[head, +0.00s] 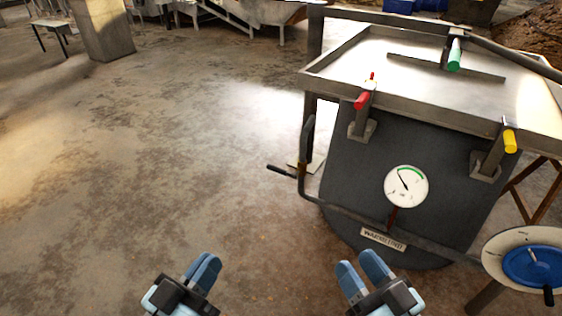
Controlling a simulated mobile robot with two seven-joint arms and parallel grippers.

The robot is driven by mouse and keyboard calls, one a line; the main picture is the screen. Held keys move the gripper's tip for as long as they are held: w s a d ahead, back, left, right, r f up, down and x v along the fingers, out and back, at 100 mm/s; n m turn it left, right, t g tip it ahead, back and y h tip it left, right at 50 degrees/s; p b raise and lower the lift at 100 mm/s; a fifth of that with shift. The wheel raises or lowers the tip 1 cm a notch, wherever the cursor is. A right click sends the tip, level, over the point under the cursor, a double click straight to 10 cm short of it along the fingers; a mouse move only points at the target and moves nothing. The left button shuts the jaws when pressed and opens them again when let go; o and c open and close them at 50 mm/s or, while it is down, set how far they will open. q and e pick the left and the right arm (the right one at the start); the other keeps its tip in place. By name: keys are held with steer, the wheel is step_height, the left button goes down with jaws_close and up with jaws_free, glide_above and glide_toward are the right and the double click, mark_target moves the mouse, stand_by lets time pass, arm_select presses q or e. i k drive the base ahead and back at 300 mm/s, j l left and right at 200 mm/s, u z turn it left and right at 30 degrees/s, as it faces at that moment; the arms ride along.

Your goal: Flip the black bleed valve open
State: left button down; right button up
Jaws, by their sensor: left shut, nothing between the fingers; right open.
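A small black lever (280,170) sticks out to the left from a pipe at the left side of the grey vessel. It looks like the bleed valve's handle and lies nearly level. A thicker black sleeve (307,140) stands upright on the pipe just above it. My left gripper (208,266) is shut and empty at the bottom of the head view, below and left of the lever. My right gripper (360,264) is open and empty at the bottom, below and right of the lever. Both are clear of the vessel and its pipe.
The grey vessel (350,180) carries a metal tray top (420,70), a round gauge (406,186), and red (361,101), yellow (509,141) and green (454,55) handles. A blue handwheel (540,268) stands at the lower right. The floor on the left is open.

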mark_target(286, 173)
steer(key=i+l+z, duration=0.1)
steer(key=i+l, duration=0.3)
steer(key=l, duration=0.2)
steer(key=i+l+z, duration=0.15)
steer(key=i+l, duration=0.25)
steer(key=l, duration=0.15)
steer(key=i, duration=0.5)
